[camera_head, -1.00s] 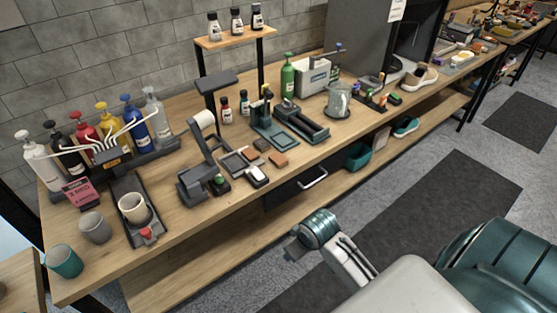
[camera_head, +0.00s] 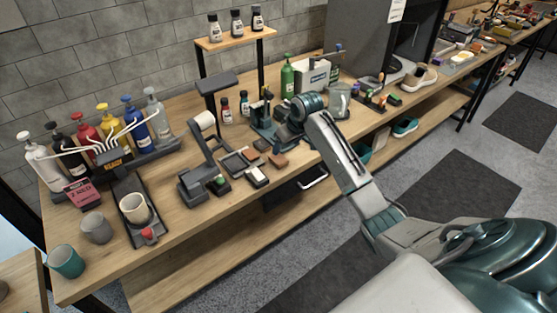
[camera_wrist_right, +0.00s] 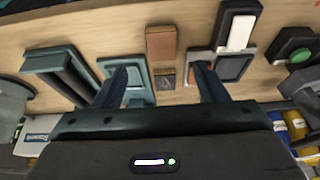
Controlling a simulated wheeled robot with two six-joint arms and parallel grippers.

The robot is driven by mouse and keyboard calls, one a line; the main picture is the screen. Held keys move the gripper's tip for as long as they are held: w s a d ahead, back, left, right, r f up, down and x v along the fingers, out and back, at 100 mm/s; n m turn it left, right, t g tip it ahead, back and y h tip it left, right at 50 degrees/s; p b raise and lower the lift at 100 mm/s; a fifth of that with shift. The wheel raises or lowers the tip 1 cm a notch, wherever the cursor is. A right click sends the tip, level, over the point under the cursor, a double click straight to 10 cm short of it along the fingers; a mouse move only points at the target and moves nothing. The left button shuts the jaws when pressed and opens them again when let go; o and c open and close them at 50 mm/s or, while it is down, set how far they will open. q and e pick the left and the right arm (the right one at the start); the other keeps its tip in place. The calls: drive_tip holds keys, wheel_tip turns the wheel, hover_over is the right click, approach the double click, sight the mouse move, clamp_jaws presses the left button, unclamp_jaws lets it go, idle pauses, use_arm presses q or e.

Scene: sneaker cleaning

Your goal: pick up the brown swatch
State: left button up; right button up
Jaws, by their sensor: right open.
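A brown block (camera_head: 278,160), the likeliest brown swatch, lies on the bench near its front edge. It also shows in the right wrist view (camera_wrist_right: 161,42), flat on the wood. A smaller dark brown piece (camera_wrist_right: 165,80) lies just beside it, between the fingers in that picture; it shows in the head view as well (camera_head: 261,145). My right gripper (camera_wrist_right: 161,68) is open and empty above the bench, its fingers spread to either side of the brown pieces. In the head view my right gripper (camera_head: 283,138) hangs beside the brown block. My left gripper is out of view.
A block with a white top (camera_wrist_right: 240,32), a dark frame (camera_wrist_right: 235,65) and a green-topped part (camera_wrist_right: 295,45) lie to one side. A teal holder (camera_wrist_right: 133,85) and a dark tray (camera_wrist_right: 55,70) are on the other. A glass mug (camera_head: 338,98) stands beyond my right arm.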

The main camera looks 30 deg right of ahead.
sight(279, 159)
drive_tip(key=x, duration=0.3)
drive_tip(key=shift+f, duration=0.1)
drive_tip(key=p+x, duration=0.2)
drive_tip(key=x, duration=0.2)
drive_tip(key=shift+w+a+f, duration=0.2)
drive_tip(key=shift+f, duration=0.15)
drive_tip(key=shift+w+f, duration=0.15)
drive_tip(key=shift+f, duration=0.15)
drive_tip(key=c, duration=1)
